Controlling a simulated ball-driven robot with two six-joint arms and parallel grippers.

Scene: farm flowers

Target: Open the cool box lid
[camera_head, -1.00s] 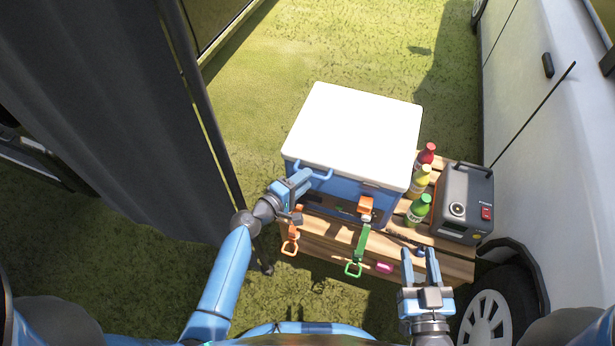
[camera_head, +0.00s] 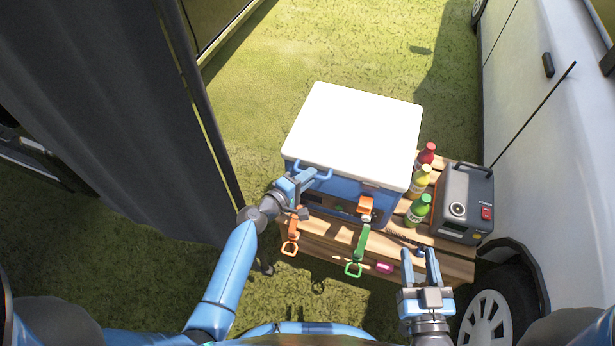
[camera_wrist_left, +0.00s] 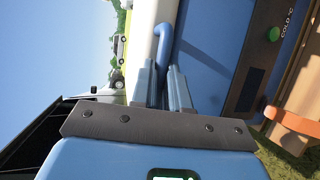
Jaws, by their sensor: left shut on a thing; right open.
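The cool box has a white lid (camera_head: 358,122) and a blue body (camera_head: 338,190), and it stands on a wooden crate table. The lid lies flat on the body. A blue handle (camera_head: 324,177) sticks out from the lid's near left edge; it also shows in the left wrist view (camera_wrist_left: 161,42). My left gripper (camera_head: 305,178) is at this handle and shut on it, its fingers (camera_wrist_left: 161,84) partly hiding it. My right gripper (camera_head: 420,266) is open and empty, in front of the table at the right.
Red, yellow and green bottles (camera_head: 418,210) stand right of the box, beside a dark grey power unit (camera_head: 466,203). Orange and green straps (camera_head: 362,235) hang at the front. A white van (camera_head: 545,130) bounds the right, a dark curtain (camera_head: 110,110) the left.

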